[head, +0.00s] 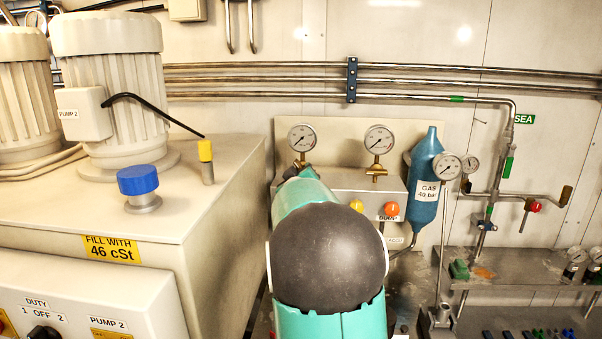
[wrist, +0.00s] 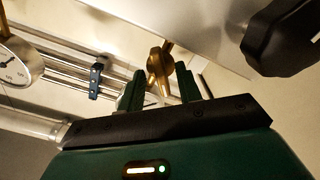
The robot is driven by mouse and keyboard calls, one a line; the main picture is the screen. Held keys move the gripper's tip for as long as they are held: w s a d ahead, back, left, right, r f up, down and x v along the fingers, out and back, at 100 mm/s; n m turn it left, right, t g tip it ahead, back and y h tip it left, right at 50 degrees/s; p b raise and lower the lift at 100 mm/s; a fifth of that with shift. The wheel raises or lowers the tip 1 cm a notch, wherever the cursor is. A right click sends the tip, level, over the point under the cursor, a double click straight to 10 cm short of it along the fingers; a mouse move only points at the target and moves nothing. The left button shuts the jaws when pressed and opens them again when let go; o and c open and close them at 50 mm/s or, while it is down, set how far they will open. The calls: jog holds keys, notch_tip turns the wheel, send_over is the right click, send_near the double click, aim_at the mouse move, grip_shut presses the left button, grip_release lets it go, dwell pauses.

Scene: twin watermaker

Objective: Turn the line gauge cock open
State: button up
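A brass cock (wrist: 160,66) with a rounded lever shows in the wrist view. My gripper (wrist: 162,86) is open, with one dark green finger on each side of the lever. Gaps show beside the lever, and I cannot tell whether either finger touches it. In the head view two round gauges stand on the back panel, a left gauge (head: 302,138) and a right gauge (head: 379,139). A brass cock (head: 376,172) shows under the right one. My arm hides my gripper and most of the fitting under the left one. No label naming the line gauge is readable.
A gauge (wrist: 15,64) and steel pipes show at left in the wrist view. A blue gas bottle (head: 425,180) stands right of the panel. A large cream tank (head: 200,200) with pumps fills the left. An orange knob (head: 391,208) sits below the right gauge.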

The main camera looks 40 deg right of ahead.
jog(key=shift+w+d, duration=0.35)
jog(key=shift+d, duration=0.05)
grip_shut()
jog(key=shift+m, duration=0.4)
jog(key=m, duration=0.3)
jog(key=shift+m, duration=1.7)
grip_release()
